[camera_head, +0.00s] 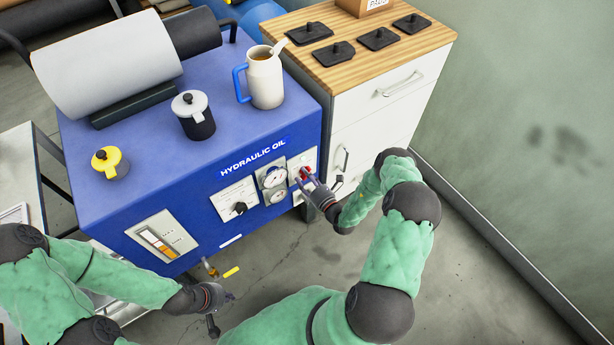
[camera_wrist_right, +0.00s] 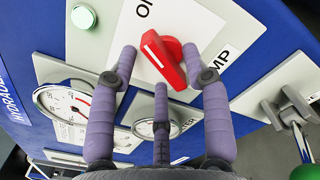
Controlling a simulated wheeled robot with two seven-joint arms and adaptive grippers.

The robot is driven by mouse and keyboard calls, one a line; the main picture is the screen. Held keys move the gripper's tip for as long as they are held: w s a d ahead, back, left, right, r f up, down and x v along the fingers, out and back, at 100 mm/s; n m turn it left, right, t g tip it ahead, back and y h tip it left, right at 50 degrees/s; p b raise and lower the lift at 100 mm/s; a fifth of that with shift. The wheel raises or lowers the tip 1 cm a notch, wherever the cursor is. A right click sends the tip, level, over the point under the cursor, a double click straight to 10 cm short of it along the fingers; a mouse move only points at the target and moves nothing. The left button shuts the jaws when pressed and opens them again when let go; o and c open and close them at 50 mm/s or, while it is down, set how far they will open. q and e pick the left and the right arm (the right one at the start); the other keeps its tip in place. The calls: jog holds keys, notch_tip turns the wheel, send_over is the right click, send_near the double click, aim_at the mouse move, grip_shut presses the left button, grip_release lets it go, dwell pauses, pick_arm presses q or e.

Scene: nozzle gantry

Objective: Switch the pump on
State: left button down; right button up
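The pump switch is a red rotary knob with a white line on its face (camera_wrist_right: 164,60). It sits on a white plate (camera_wrist_right: 190,25) on which part of "PUMP" shows, and its line points to the upper left. In the head view the red knob (camera_head: 304,171) is at the right end of the blue unit's front (camera_head: 190,205). My right gripper (camera_wrist_right: 165,72) is open, with its fingers spread around the knob; contact is not clear. It also shows at the knob in the head view (camera_head: 308,184). My left gripper (camera_head: 226,308) is open and empty, low before the unit.
A pale green lamp (camera_wrist_right: 83,16), pressure gauges (camera_head: 273,177) and a grey T-handle (camera_wrist_right: 290,108) are close to the knob. A jug (camera_head: 265,80) and filler caps stand on the unit. A wood-topped cabinet (camera_head: 385,85) stands right of it.

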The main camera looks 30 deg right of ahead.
jog(key=shift+d, duration=0.15)
jog(key=s+d, duration=0.1)
jog(key=s, duration=1.1)
jog(key=shift+a, duration=0.1)
dwell(0.5)
